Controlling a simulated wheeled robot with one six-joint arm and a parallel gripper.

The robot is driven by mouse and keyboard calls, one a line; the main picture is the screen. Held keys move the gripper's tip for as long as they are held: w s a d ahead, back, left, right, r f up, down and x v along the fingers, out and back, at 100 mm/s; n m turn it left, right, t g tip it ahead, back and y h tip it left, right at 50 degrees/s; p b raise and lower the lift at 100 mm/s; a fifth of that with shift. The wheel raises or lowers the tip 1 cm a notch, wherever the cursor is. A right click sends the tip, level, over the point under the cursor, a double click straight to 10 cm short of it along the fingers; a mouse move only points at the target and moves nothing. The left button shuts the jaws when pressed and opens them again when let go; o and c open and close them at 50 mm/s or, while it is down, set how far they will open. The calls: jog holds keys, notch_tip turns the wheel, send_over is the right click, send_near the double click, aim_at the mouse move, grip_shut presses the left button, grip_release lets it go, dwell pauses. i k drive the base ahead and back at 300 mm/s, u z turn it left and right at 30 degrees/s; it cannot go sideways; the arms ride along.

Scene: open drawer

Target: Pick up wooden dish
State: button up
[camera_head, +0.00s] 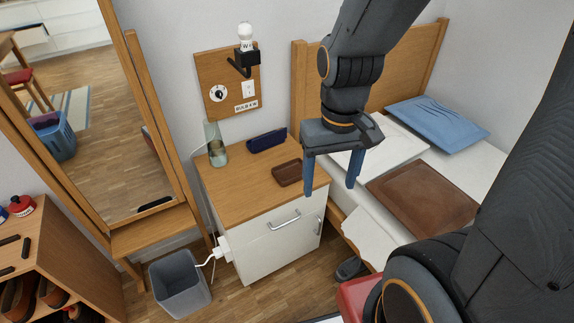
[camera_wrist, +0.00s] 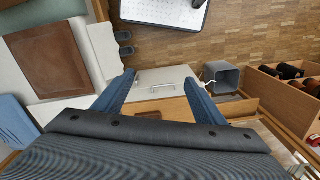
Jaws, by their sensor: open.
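The wooden dish (camera_head: 287,173), small, dark brown and shallow, lies on the wooden top of a white nightstand (camera_head: 228,195), near its right edge. My gripper (camera_head: 331,190) is open and empty, with its blue fingers pointing down. In the head view it appears just right of the dish and apart from it. In the wrist view the fingers of my gripper (camera_wrist: 160,78) frame the nightstand's front and handle (camera_wrist: 158,86). A small brown strip between them, partly hidden by the gripper body, may be the dish.
On the nightstand stand a dark blue case (camera_head: 266,141) and a greenish glass vase (camera_head: 215,145). A bed (camera_head: 480,163) with pillows is at right. A mirror (camera_head: 100,110) leans at left. A grey bin (camera_head: 180,284) stands on the floor. A lamp board (camera_head: 222,70) hangs above.

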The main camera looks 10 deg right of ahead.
aim_at(286, 173)
jog(key=k, duration=1.3)
jog(key=u, duration=0.75)
jog(key=i, duration=1.15)
jog(key=z, duration=0.5)
jog(key=i, duration=0.85)
jog(key=z, duration=0.85)
